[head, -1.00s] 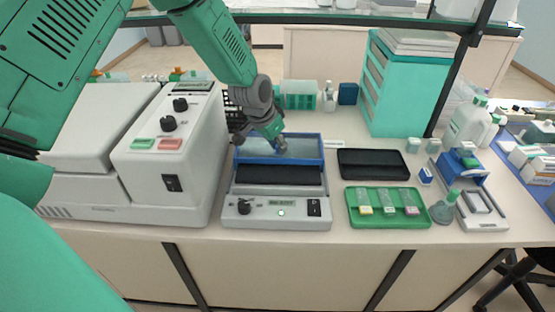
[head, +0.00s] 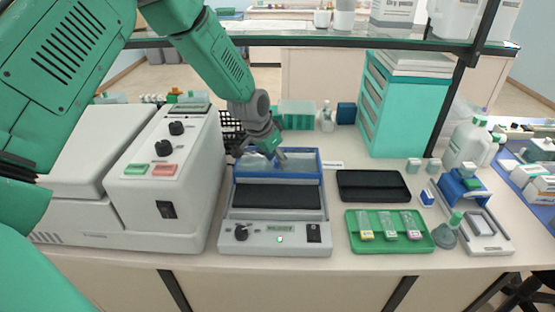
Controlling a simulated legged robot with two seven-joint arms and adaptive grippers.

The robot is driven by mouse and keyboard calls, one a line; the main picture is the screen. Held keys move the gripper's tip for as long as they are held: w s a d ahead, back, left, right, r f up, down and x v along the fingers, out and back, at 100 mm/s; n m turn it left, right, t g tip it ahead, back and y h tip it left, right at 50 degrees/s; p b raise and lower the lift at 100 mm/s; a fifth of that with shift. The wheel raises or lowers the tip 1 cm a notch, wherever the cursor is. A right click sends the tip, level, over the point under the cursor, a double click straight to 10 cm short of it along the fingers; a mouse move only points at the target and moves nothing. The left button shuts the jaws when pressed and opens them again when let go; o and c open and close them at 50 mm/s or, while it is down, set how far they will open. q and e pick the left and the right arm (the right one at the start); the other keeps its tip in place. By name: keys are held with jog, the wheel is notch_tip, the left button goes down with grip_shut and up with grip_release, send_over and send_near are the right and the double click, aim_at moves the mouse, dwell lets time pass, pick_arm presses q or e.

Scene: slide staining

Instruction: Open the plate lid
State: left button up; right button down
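The hot plate (head: 275,241) is a light grey box with a dark heating surface (head: 277,196), a knob and a small display. Its lid (head: 304,180) is a clear panel in a blue frame, standing raised along the back edge and leaving the dark surface uncovered. My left gripper (head: 275,157) is at the upper part of the lid, overlapping its top edge in the head view. Its fingertips are small and partly overlap each other, so I cannot tell their opening or whether they touch the frame. My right gripper is out of view.
A large white machine (head: 165,190) stands close on the left. On the right are a black tray (head: 372,186), a green tray (head: 390,243) with slides, and a small blue-and-white device (head: 484,236). A teal drawer cabinet (head: 402,115) and a shelf (head: 370,41) stand behind.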

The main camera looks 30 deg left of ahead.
pick_arm(q)
jog(key=d+v, duration=0.1)
jog(key=v, duration=1)
jog(key=shift+s+a+r, duration=0.2)
jog(key=shift+a+r, duration=0.1)
jog(key=shift+a, duration=0.15)
jog(key=shift+a, duration=0.1)
